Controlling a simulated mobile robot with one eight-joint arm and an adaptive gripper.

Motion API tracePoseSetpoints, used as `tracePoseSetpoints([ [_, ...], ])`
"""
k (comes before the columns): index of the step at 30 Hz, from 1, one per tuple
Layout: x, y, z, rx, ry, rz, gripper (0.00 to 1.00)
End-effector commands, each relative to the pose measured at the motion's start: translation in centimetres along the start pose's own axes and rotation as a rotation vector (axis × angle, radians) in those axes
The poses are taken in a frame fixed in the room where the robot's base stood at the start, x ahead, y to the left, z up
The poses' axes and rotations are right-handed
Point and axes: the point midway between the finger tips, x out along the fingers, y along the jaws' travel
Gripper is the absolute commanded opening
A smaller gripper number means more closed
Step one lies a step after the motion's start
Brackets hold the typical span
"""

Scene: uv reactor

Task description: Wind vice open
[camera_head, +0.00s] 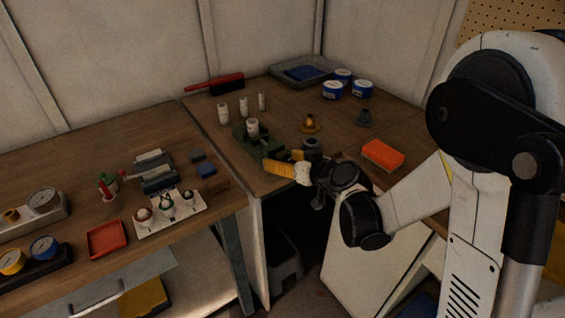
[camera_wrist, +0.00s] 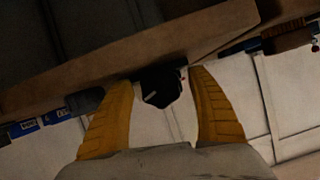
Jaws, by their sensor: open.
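A dark green block-like device (camera_head: 261,145), which looks like the vice, sits at the near edge of the back bench in the head view. A pale cylinder (camera_head: 253,126) stands at it; I cannot tell whether it is clamped. My gripper (camera_head: 272,167) is just in front of and below the device, its yellow fingers pointing left. In the wrist view my gripper (camera_wrist: 160,84) is open, with a dark part (camera_wrist: 160,86) showing between or beyond the fingertips. I cannot tell whether they touch it. The vice's handle is not clear in the head view.
The back bench edge (camera_wrist: 120,60) runs close above my fingers in the wrist view. Pale cylinders (camera_head: 243,107), an orange block (camera_head: 383,154) and blue-white jars (camera_head: 343,78) stand on that bench. The left bench holds a red tray (camera_head: 107,239) and gauges.

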Motion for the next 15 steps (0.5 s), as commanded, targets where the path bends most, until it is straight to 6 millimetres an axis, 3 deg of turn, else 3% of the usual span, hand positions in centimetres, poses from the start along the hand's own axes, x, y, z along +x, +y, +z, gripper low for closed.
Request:
tracePoseSetpoints([
  [8,0.11,0.00,-0.06,0.000,0.000,0.000,0.66],
  [13,0.10,0.00,-0.05,0.000,0.000,0.000,0.15],
  [15,0.10,0.00,-0.05,0.000,0.000,0.000,0.15],
])
